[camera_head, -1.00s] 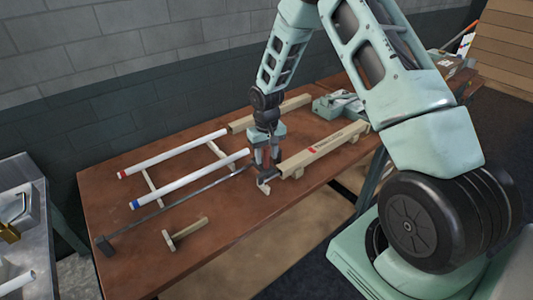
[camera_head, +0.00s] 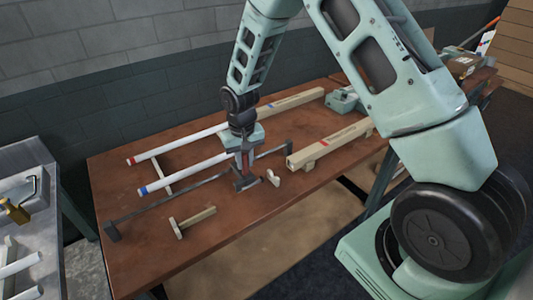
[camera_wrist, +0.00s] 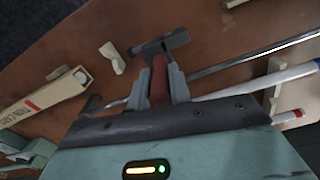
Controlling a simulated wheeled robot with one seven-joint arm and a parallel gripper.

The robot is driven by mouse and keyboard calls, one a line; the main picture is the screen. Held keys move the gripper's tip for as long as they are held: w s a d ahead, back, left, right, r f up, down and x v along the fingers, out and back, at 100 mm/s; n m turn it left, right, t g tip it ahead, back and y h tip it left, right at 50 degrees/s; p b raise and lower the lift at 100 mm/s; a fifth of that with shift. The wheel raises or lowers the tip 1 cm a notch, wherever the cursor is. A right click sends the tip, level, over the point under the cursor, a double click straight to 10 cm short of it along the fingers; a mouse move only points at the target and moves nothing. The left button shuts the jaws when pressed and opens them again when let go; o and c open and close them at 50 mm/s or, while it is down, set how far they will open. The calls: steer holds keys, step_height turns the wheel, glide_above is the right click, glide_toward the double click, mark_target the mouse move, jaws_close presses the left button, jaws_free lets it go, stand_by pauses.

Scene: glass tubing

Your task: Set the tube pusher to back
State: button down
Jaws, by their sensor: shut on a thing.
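The tube pusher, with a red handle (camera_wrist: 158,82) and a dark T-shaped head (camera_wrist: 160,43), is between my gripper's fingers (camera_wrist: 160,90) in the wrist view. My gripper (camera_head: 245,160) is shut on the handle, low over the table. The pusher's dark base (camera_head: 246,183) shows below it. A thin grey rail (camera_head: 180,194) runs past the pusher, with dark end posts (camera_head: 112,231). How the pusher joins the rail is hidden by the fingers. A blue-capped white tube (camera_head: 190,174) and a red-capped one (camera_head: 180,144) lie behind the rail.
A small pale piece (camera_head: 272,178) stands just right of the pusher. Pale beams (camera_head: 330,142) lie to the right and at the back (camera_head: 295,100). A wooden T-shaped support (camera_head: 194,220) lies at the front. The brown table (camera_head: 140,265) is clear at front left.

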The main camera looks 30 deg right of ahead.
steer(key=s+a+b, duration=0.1)
steer(key=a+b, duration=0.2)
steer(key=a, duration=3.3)
steer(key=shift+a, duration=0.2)
steer(key=shift+r, duration=0.15)
steer(key=c, duration=1.3)
jaws_free()
steer(key=shift+s, duration=0.1)
step_height(320, 180, up, 17)
steer(key=b, duration=0.3)
steer(key=shift+r+b, duration=0.15)
steer(key=shift+b, duration=0.2)
